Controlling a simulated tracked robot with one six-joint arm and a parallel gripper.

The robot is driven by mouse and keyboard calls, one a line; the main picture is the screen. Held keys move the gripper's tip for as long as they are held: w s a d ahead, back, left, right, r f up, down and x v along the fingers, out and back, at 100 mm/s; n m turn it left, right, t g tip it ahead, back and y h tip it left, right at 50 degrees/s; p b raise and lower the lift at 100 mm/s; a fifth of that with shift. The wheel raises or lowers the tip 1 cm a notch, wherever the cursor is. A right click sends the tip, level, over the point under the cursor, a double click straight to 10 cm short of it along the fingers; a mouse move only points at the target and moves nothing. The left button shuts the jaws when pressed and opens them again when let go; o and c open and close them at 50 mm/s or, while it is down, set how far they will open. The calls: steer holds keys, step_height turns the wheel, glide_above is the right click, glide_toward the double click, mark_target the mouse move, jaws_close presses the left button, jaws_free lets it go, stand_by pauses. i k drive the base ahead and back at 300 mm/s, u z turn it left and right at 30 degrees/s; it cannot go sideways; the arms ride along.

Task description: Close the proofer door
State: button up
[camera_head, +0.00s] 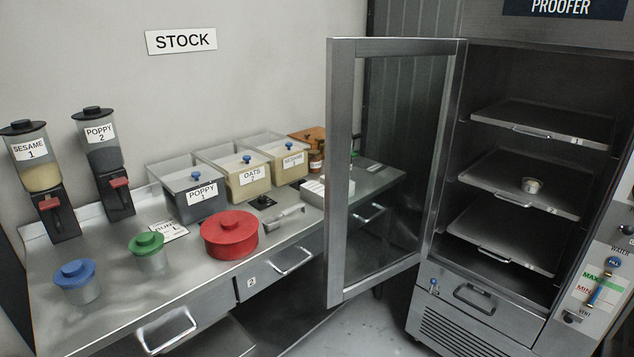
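The proofer door (335,180) is a steel frame with a large glass pane. It stands wide open, hinged on the left side of the proofer (490,75) and swung out toward me in front of the stock bench. The proofer's inside shows several sliding trays on its shelves; a small round cup (531,185) sits on the middle tray (500,170). No separate handle on the door can be made out. My gripper is not in view.
A steel bench (200,290) with dispensers, bins, a red lidded pot (230,236) and small lidded jars runs along the left, partly behind the door. A drawer (475,298) is below the proofer chamber and a control panel (605,280) at its right. Some bare floor (365,335) shows below the door.

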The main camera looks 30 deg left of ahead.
mark_target(342, 52)
steer(key=k, duration=0.65)
steer(key=u, duration=0.4)
steer(key=i, duration=0.85)
steer(key=u, duration=0.8)
steer(key=i, duration=0.65)
steer(key=u, duration=1)
steer(key=i, duration=1)
steer(key=u, duration=0.6)
